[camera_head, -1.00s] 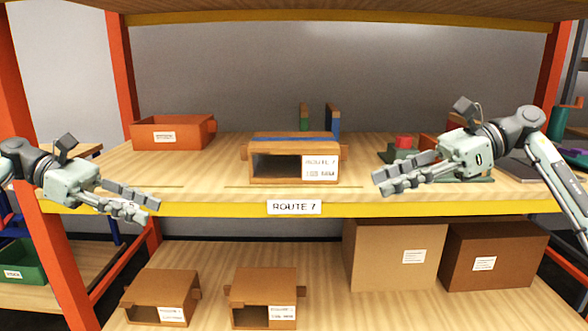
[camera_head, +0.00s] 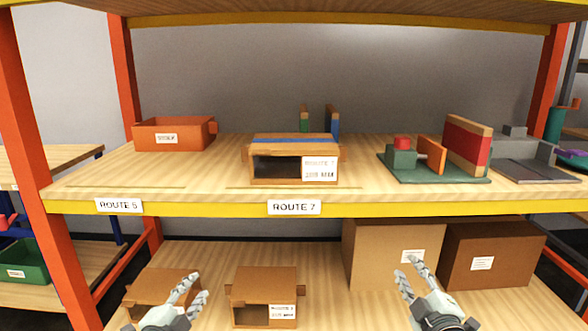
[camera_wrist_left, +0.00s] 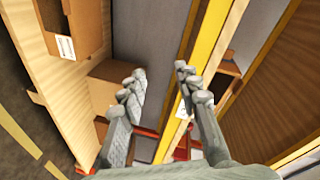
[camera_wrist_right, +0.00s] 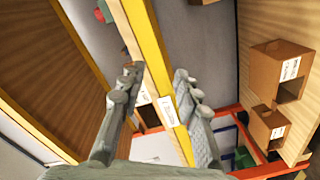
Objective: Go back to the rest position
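My left gripper (camera_head: 187,291) is low at the front in the head view, before the lower shelf and its left brown box. In the left wrist view its fingers (camera_wrist_left: 158,92) are apart with nothing between them. My right gripper (camera_head: 411,275) is low at the front right in the head view, in front of the large cardboard box. In the right wrist view its fingers (camera_wrist_right: 152,90) are spread and empty. Both grippers point upward and touch nothing that I can see.
The upper shelf's yellow edge (camera_head: 375,208) lies above both grippers. On that shelf stand an orange bin (camera_head: 172,134), a wooden box with a blue stripe (camera_head: 268,142) and a green fixture (camera_head: 440,174). Below are brown boxes (camera_head: 262,282) and a large cardboard box (camera_head: 375,250).

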